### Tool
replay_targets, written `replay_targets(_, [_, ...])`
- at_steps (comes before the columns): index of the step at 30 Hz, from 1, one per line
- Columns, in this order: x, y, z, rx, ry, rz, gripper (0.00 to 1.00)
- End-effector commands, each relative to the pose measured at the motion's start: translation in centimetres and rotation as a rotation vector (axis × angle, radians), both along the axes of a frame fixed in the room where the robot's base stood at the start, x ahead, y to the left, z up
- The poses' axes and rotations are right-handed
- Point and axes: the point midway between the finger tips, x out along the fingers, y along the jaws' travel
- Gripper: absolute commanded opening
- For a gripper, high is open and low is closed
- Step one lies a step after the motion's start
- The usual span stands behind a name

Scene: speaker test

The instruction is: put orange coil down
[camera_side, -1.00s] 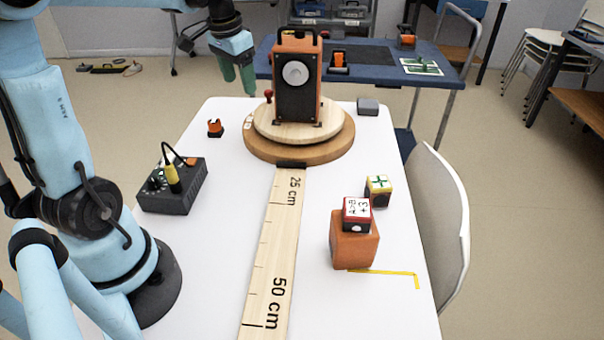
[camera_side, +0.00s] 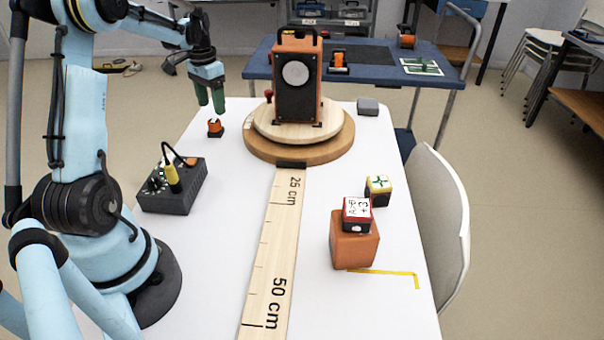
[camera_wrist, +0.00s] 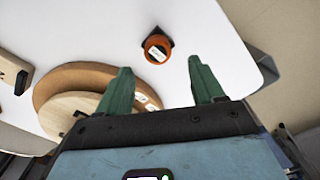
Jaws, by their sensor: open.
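A small orange coil (camera_side: 214,125) on a dark base sits on the white table, left of the round wooden platform. My gripper (camera_side: 211,111) is in the air just above and behind it, fingers pointing down. In the wrist view the coil (camera_wrist: 157,47) shows as an orange ring with a pale label, beyond the two green fingertips. My gripper (camera_wrist: 160,72) is open with nothing between its fingers. The coil appears apart from the fingers.
An orange-and-black speaker (camera_side: 296,80) stands on the wooden turntable (camera_side: 335,147) to the right. A black control box (camera_side: 182,201) with a yellow plug is nearer the camera. A wooden ruler (camera_side: 268,255), orange block (camera_side: 352,245) and small cubes lie further right.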

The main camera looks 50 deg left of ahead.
Motion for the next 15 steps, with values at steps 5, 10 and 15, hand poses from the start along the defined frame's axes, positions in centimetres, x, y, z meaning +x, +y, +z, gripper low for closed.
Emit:
replay_targets(5, [0.0,-0.1,-1.0,0.0,0.0,0.0,0.67])
replay_targets(10, [-0.3,-0.3,-3.3,0.0,0.0,0.0,0.67])
replay_targets(15, [-0.3,-0.3,-5.2,0.0,-0.001,0.0,0.67])
